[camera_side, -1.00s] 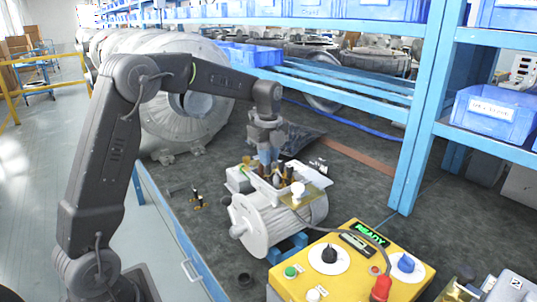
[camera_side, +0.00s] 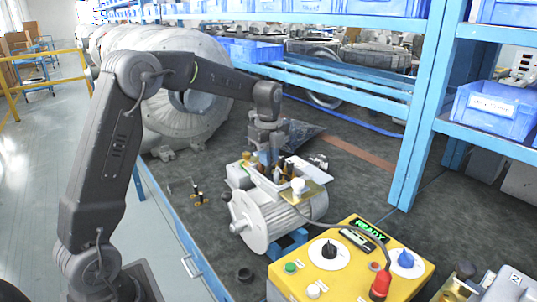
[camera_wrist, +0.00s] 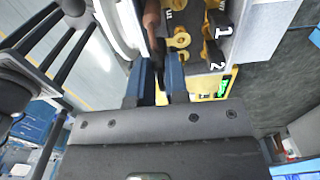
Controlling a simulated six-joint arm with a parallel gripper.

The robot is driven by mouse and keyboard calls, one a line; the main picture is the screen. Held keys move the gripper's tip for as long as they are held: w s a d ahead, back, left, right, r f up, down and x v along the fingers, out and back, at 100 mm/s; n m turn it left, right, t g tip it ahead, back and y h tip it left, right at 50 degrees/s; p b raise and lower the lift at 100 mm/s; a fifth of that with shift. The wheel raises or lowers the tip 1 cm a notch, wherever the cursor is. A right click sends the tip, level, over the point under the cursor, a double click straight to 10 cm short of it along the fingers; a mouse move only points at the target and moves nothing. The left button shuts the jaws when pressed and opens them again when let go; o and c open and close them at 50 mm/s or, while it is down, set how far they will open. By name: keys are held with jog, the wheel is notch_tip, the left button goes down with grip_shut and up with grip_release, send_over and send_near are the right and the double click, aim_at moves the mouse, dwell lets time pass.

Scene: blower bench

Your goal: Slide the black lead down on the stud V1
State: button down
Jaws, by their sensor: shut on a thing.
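The motor (camera_side: 268,222) lies on the bench with its white terminal box (camera_side: 299,167) open on top. My gripper (camera_side: 267,166) reaches down into this box. In the wrist view, my gripper (camera_wrist: 160,82) has its blue fingers shut on the dark black lead (camera_wrist: 160,50), which is partly hidden between them. A brown sleeve shows just above the fingertips. Brass studs (camera_wrist: 180,40) stand to the right of the lead, by plates marked 1 and 2. The label V1 is not readable, and I cannot tell whether the lead's end is around a stud.
The yellow control box (camera_side: 350,262) with knobs and a lit READY display stands in front right of the motor. A small black and brass part (camera_side: 197,192) is on the bench at left. A black ring (camera_side: 244,275) lies in front. Blue shelving (camera_side: 410,150) rises at right.

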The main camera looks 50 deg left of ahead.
jog(key=shift+f, duration=0.8)
dwell(0.8)
jog(key=c, duration=1.1)
grip_release()
jog(key=shift+o, duration=0.2)
jog(key=shift+r, duration=0.1)
notch_tip(320, 180, up, 14)
jog(key=shift+d, duration=0.1)
